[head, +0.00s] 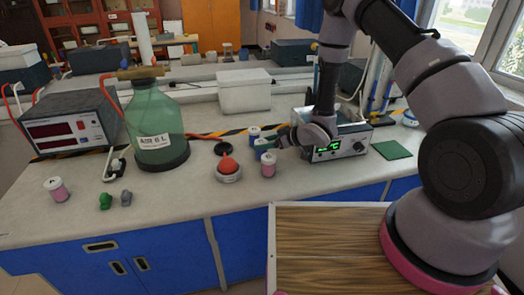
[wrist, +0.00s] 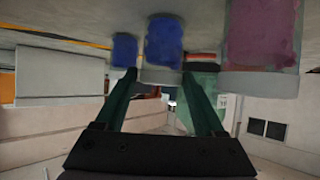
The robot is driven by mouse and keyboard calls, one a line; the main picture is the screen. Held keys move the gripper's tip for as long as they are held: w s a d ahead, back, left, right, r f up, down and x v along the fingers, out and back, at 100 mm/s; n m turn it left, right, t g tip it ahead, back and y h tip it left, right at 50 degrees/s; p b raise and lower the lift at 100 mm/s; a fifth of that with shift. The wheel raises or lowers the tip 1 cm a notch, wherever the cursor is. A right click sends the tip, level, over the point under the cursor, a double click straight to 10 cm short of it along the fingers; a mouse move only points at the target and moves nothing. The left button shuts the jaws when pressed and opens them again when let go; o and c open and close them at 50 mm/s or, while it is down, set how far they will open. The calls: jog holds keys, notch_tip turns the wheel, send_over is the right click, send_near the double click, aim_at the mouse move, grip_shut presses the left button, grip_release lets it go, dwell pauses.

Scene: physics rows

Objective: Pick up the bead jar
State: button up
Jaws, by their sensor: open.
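Several small jars with white lids stand on the bench, and I cannot tell which one holds beads. In the head view, a blue jar (head: 254,133) stands at the back. Another blue jar (head: 262,147) is in front of it, and a pink jar (head: 268,167) is nearest. A second pink jar (head: 56,189) stands far left. My gripper (head: 275,146) is close to the right side of the nearer blue jar. In the wrist view my gripper (wrist: 159,73) is open, and the larger blue jar (wrist: 163,42) lies ahead between its fingertips; contact is unclear.
The pink jar (wrist: 260,35) is close beside the fingers in the wrist view. A red-topped round item (head: 228,169), a green bottle (head: 158,135) and a metal instrument (head: 340,138) stand nearby.

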jog(key=x, duration=0.5)
